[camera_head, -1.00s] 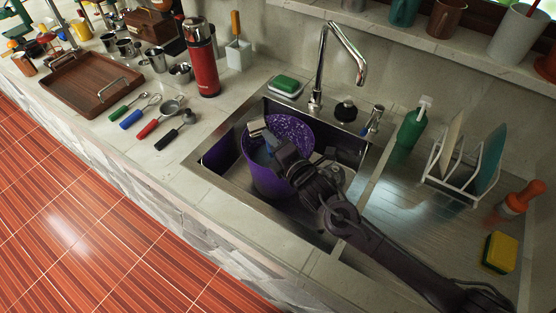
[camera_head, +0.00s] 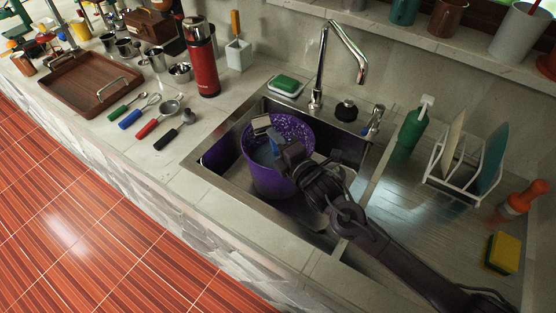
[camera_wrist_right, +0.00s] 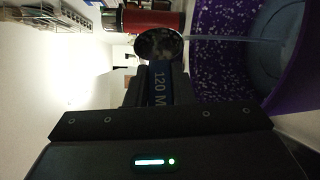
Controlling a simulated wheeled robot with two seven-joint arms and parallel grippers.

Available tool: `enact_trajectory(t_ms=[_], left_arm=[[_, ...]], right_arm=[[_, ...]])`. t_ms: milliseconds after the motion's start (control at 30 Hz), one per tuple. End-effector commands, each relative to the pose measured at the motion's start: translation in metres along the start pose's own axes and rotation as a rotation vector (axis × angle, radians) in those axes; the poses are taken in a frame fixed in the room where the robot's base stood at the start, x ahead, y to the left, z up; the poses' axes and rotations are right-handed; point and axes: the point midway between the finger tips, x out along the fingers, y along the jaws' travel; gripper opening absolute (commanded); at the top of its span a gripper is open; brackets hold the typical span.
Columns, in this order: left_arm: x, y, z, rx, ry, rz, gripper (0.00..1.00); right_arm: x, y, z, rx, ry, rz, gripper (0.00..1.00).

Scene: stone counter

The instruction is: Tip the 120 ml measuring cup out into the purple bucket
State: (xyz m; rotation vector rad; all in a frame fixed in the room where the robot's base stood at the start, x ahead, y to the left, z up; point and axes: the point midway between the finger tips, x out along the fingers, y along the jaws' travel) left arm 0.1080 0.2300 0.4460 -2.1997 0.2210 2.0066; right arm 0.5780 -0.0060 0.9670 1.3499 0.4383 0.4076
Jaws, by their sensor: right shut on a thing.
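The measuring cup (camera_head: 261,124) is metal with a blue handle (camera_head: 276,145). It is tilted over the mouth of the purple bucket (camera_head: 270,180), near its back left rim. My right gripper (camera_head: 283,150) is shut on the handle. In the right wrist view the gripper (camera_wrist_right: 160,76) grips the handle, marked "120 M", and the cup (camera_wrist_right: 159,42) lies on its side with its mouth partly showing. A thin pale-blue streak runs from the cup into the bucket (camera_wrist_right: 218,80), where a bluish patch shows inside. My left gripper is not in view.
The bucket stands in the sink (camera_head: 222,158), below the tap (camera_head: 322,65). A dish rack (camera_head: 460,178) and green bottle (camera_head: 412,127) are at the right.

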Motion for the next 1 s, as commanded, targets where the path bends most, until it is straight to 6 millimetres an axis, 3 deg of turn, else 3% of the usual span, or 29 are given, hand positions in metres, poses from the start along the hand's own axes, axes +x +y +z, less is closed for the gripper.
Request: enact_trajectory(t_ms=[1000], left_arm=[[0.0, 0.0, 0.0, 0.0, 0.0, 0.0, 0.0]], right_arm=[[-0.002, 0.01, 0.006, 0.104, -0.001, 0.043, 0.0]])
